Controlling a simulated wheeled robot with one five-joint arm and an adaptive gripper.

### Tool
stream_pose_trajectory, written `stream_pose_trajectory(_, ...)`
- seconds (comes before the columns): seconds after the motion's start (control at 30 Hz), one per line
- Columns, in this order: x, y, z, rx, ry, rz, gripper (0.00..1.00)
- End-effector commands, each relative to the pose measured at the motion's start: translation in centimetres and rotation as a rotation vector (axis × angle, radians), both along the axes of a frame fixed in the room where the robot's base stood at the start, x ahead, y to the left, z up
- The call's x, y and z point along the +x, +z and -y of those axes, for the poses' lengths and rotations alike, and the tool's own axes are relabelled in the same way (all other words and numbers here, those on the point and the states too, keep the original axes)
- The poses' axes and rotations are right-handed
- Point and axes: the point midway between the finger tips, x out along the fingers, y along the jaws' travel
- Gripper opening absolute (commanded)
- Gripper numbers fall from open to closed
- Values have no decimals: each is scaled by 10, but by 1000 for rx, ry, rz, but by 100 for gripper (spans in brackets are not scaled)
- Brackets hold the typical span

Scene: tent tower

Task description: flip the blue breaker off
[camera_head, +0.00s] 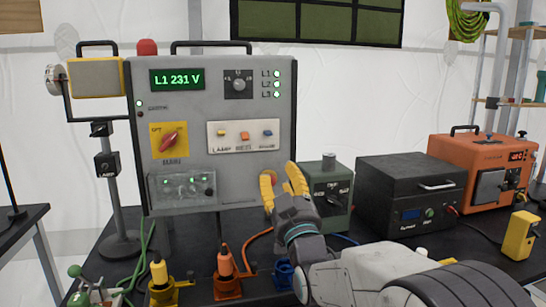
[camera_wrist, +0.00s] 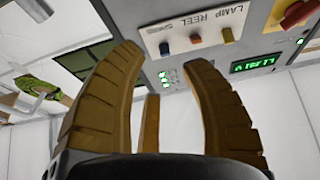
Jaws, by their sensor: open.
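The blue breaker (camera_head: 267,133) is the rightmost of three small levers on a white plate (camera_head: 243,145) on the front of the grey panel. An orange breaker (camera_head: 244,136) and a yellow breaker (camera_head: 221,133) sit to its left. My gripper (camera_head: 281,172) is open and empty, below and slightly right of the blue breaker and apart from it. In the wrist view, which is turned over, the blue breaker (camera_wrist: 164,48) shows beyond and between the fingertips (camera_wrist: 164,58). I cannot tell which way its lever is set.
A red rotary knob (camera_head: 170,139) on a yellow plate is at the panel's left. A green-grey box (camera_head: 327,202) stands close to my gripper's right, with a black box (camera_head: 410,195) beyond. Several coloured plugs (camera_head: 225,262) stand below. The space before the white plate is clear.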

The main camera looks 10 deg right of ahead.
Motion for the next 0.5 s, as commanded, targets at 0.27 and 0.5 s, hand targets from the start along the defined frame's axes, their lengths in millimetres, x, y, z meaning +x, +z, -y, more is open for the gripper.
stream_pose_trajectory(0.27,14,27,0,0,1,135,42)
stream_pose_trajectory(0.5,30,59,0,0,1,84,42)
